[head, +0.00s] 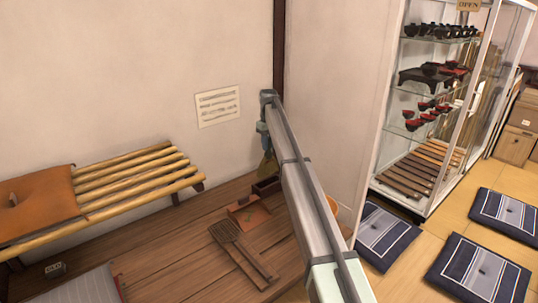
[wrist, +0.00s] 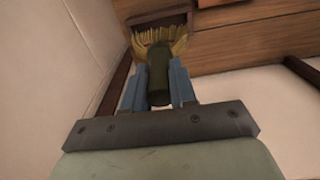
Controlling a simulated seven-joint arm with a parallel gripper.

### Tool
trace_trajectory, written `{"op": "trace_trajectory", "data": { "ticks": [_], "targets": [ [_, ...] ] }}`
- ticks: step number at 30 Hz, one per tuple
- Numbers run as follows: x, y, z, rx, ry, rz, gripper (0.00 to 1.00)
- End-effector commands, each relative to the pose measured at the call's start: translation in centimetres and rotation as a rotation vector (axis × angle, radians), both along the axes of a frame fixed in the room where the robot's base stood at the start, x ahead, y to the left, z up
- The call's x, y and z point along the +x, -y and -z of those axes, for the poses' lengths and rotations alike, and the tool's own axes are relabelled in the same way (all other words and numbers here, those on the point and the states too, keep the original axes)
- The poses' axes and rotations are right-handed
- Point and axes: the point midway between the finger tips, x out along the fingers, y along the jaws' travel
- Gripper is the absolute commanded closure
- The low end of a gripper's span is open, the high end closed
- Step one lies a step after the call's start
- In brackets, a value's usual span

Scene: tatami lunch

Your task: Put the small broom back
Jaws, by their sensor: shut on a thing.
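The small broom (wrist: 160,42) has straw-yellow bristles and a dark green handle. In the wrist view my gripper (wrist: 161,80) has its two blue fingers on either side of the handle, shut on it. The bristles fan out beyond the fingertips. In the head view the broom (head: 268,168) hangs bristles down below my gripper (head: 264,143), close to the wall. A small dark open wooden box (head: 267,187) stands below the broom on the plank surface. In the wrist view the box (wrist: 160,18) shows just behind the bristles. Whether the bristles touch it I cannot tell.
A small wooden tray (head: 249,214) and a slatted wooden piece with a handle (head: 240,246) lie in front of the box. An orange round thing (head: 332,205) is partly hidden behind my arm. A bamboo rack (head: 135,180) stands left; a glass cabinet (head: 440,100) stands right.

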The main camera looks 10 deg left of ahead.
Motion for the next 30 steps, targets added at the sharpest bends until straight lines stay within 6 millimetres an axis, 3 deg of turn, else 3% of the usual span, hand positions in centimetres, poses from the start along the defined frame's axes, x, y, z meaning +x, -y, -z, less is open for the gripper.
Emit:
{"op": "trace_trajectory", "data": {
  "ticks": [14,30],
  "targets": [
    [0.1,-0.1,1.1,-0.001,-0.002,-0.046,1.00],
    [0.1,-0.1,5.2,-0.001,-0.002,-0.046,1.00]
  ]
}}
